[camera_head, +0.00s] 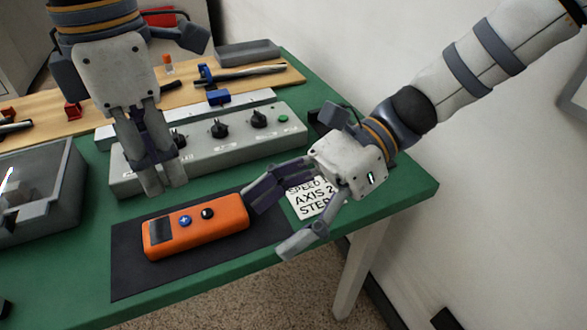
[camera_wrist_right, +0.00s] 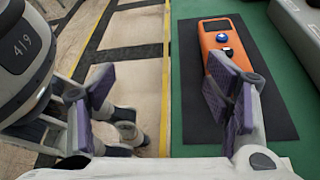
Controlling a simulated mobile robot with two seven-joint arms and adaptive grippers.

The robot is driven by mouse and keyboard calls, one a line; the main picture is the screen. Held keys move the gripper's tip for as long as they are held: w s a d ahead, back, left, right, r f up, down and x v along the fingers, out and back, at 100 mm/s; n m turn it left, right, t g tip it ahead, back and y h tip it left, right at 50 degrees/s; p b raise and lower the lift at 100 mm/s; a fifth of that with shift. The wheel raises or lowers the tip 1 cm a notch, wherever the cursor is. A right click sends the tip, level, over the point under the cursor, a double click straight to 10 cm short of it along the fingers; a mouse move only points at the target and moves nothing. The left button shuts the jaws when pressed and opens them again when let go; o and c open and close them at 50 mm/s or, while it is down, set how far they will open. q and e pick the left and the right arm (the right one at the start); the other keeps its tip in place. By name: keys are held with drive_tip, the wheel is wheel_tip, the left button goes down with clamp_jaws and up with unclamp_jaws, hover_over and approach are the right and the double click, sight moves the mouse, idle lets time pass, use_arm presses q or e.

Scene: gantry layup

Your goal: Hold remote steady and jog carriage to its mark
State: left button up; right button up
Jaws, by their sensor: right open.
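The orange remote (camera_head: 195,225) lies on a black mat (camera_head: 127,276) on the green table. It has a dark screen, a blue plus button and a black button. It also shows in the right wrist view (camera_wrist_right: 231,68). My right gripper (camera_head: 276,222) is open and empty at the remote's right end. In the right wrist view one finger overlaps the remote's near end; contact cannot be told. My left gripper (camera_head: 163,184) points down in front of the grey control box, fingertips close together; whether they are shut is unclear. I cannot make out a carriage.
A grey control box (camera_head: 240,150) with black knobs and a green button stands behind the mat. A printed card (camera_head: 315,199) lies right of it. A grey bin (camera_head: 70,165) stands at left. A wooden board (camera_head: 285,78) with tools lies at the back.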

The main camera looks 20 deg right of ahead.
drive_tip(key=n+t, duration=0.1)
drive_tip(key=t, duration=0.1)
approach(213, 212)
drive_tip(key=v, duration=0.2)
drive_tip(key=shift+w+d, duration=0.15)
drive_tip(key=shift+d, duration=0.25)
drive_tip(key=shift+w+a+f, duration=0.1)
drive_tip(key=x, duration=1.1)
drive_tip(key=shift+a, duration=0.3)
drive_tip(key=c, duration=1.5)
